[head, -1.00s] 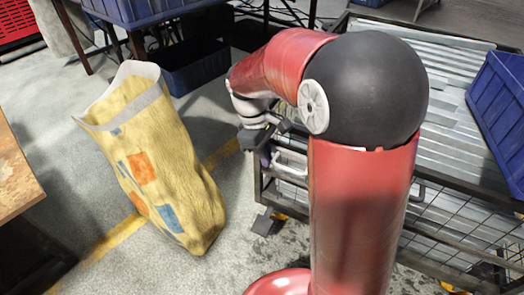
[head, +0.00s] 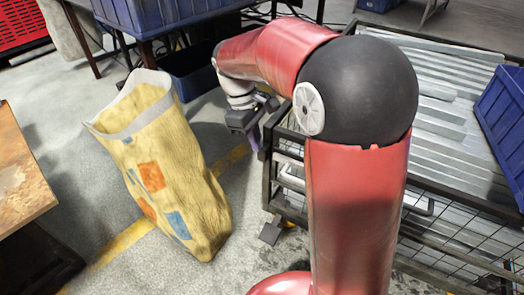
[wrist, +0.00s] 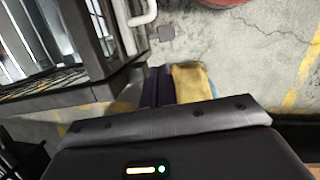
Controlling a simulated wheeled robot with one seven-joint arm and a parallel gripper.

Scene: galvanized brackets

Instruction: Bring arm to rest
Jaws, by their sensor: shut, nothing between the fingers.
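My red arm with its black ball joint rises in the middle of the head view and bends over to the left. In the wrist view the shut fingers (wrist: 160,80) show just beyond the dark gripper body. Part of the cart shows at the upper left there.
A yellow bag (head: 170,170) stands on the floor left of my gripper. Grey metal strips (head: 440,90) lie on the cart with a blue bin (head: 505,125). A wooden table (head: 20,175) is at the left edge. Clear floor lies between bag and cart.

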